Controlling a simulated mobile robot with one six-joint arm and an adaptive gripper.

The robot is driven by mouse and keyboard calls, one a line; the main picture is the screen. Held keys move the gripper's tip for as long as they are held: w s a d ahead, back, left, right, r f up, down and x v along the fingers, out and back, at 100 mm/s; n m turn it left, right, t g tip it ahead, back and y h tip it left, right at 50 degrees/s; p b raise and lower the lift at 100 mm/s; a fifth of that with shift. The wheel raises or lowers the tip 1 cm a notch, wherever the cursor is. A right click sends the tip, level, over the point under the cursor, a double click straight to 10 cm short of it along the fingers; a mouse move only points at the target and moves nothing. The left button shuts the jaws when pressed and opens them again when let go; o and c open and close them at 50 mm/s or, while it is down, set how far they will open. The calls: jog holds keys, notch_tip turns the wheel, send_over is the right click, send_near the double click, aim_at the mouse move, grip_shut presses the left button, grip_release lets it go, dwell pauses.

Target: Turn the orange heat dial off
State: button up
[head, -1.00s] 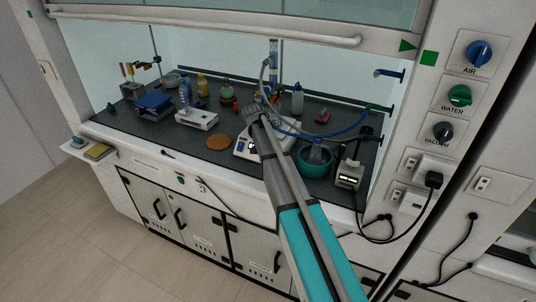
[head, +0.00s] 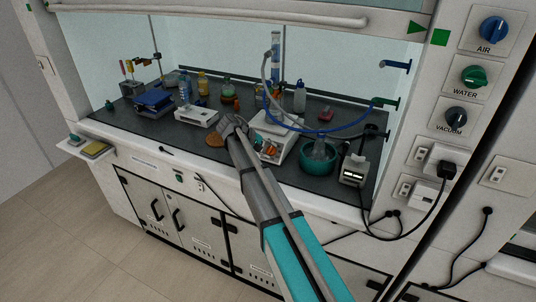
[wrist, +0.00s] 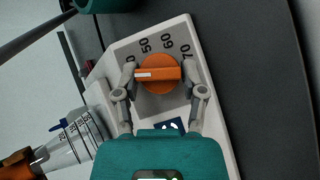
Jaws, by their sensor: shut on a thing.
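The orange heat dial (wrist: 158,87) is on the white face of the hotplate stirrer (wrist: 212,115). In the wrist view the numbers 50, 60 and 70 show around its upper side, and the white mark on its grip bar points left. My gripper (wrist: 160,73) has a finger at each end of the bar and is shut on the dial. In the head view the dial (head: 269,150) shows small on the front of the hotplate (head: 290,135), just right of my arm's end.
A teal bowl (head: 318,160) and a small grey device (head: 353,172) stand right of the hotplate. A blue hose (head: 345,130) runs behind. Graduated glassware (wrist: 70,148) lies close in the wrist view.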

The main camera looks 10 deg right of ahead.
jog(key=shift+f+n+t+h+b, duration=0.15)
jog(key=shift+n+t+h+b, duration=0.7)
jog(key=shift+n, duration=0.85)
jog(key=o, duration=1.1)
jog(key=shift+o, duration=0.2)
jog(key=shift+s, duration=0.1)
